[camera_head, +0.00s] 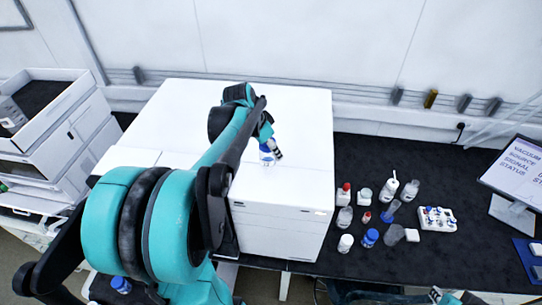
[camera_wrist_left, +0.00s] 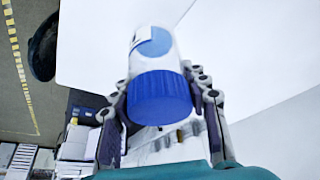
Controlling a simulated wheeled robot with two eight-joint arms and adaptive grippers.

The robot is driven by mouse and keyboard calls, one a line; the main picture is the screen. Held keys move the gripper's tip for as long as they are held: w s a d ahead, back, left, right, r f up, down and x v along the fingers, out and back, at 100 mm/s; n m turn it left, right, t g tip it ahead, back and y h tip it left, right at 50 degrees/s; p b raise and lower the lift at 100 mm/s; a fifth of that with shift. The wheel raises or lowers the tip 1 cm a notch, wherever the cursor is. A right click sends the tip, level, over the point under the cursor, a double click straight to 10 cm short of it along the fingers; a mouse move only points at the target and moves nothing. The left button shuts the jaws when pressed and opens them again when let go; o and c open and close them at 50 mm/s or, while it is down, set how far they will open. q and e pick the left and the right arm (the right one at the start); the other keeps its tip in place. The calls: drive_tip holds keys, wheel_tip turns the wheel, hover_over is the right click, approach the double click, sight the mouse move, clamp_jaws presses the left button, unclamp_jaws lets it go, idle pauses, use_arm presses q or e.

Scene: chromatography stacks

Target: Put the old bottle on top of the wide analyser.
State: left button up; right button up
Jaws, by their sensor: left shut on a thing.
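The wide analyser (camera_head: 295,110) is a big white box with a flat, bare top, in the middle of the head view. The old bottle (camera_head: 266,157), white with a blue cap, is over the front part of that top. In the left wrist view the bottle (camera_wrist_left: 155,45) lies between the fingers, cap toward the camera. My left gripper (camera_wrist_left: 160,110) is shut on it. I cannot tell whether its base touches the analyser. My left arm hides part of the analyser. Part of my right arm and gripper (camera_head: 437,295) shows at the bottom edge; its jaws cannot be made out.
Several small bottles and vials (camera_head: 371,238) and a white rack (camera_head: 436,219) stand on the dark bench (camera_head: 375,155) right of the analyser. Stacked white modules (camera_head: 60,130) stand at the left. The analyser's back top is clear.

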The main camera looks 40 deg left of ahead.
sight(270, 157)
use_arm(q)
drive_tip(key=shift+a+f, duration=0.2)
drive_tip(key=shift+a, duration=0.15)
drive_tip(key=shift+f, duration=0.2)
wheel_tip(270, 157, down, 3)
drive_tip(key=shift+f, duration=0.3)
drive_tip(key=shift+s, duration=0.1)
drive_tip(key=shift+f, duration=0.2)
drive_tip(key=o, duration=1.2)
drive_tip(key=shift+o, duration=0.2)
drive_tip(key=shift+r, duration=0.2)
